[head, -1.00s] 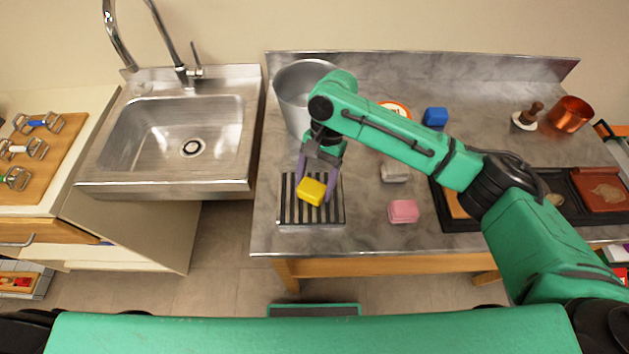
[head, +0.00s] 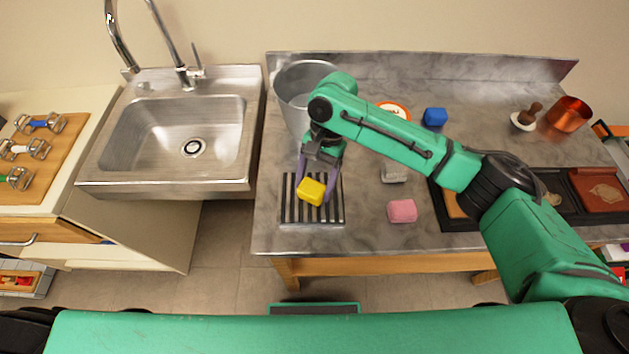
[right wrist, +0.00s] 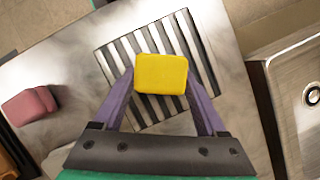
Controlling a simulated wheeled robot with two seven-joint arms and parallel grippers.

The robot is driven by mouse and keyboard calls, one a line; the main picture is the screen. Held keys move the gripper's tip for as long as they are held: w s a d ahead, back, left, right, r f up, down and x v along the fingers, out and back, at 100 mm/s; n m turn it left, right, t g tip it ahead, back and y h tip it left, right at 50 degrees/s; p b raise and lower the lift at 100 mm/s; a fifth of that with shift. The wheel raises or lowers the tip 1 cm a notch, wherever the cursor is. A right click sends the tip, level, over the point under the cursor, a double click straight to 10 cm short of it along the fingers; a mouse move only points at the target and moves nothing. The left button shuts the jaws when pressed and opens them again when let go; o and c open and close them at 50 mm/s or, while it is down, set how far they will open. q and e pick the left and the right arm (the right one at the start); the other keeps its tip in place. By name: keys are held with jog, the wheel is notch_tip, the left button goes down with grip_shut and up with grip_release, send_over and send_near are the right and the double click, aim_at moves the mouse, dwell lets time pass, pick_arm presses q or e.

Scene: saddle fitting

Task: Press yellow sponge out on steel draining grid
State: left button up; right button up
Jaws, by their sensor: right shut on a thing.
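The yellow sponge (head: 311,191) is held between the two purple fingers of my right gripper (head: 317,182). It also shows in the right wrist view (right wrist: 161,74), with a finger of the gripper (right wrist: 160,96) at each side of it. The steel draining grid (head: 289,213) lies on the grey counter under the sponge. Its dark and light bars show around the sponge in the right wrist view (right wrist: 125,62). I cannot tell whether the sponge touches the bars or hangs just above them. My left gripper is not in view.
A grey metal bucket (head: 293,105) stands behind the grid. A pink sponge (head: 402,211), a grey block (head: 394,173) and a blue sponge (head: 434,117) lie to the right.

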aim_at(315, 183)
jog(key=shift+s+f+p, duration=0.2)
jog(key=shift+f+p, duration=0.1)
jog(key=shift+p, duration=0.05)
dwell(1.1)
jog(key=r+p, duration=0.4)
jog(key=p, duration=0.1)
jog(key=r+p, duration=0.3)
jog(key=p, duration=0.2)
jog(key=shift+w+r, duration=0.2)
jog(key=shift+r, duration=0.15)
jog(key=shift+f, duration=0.15)
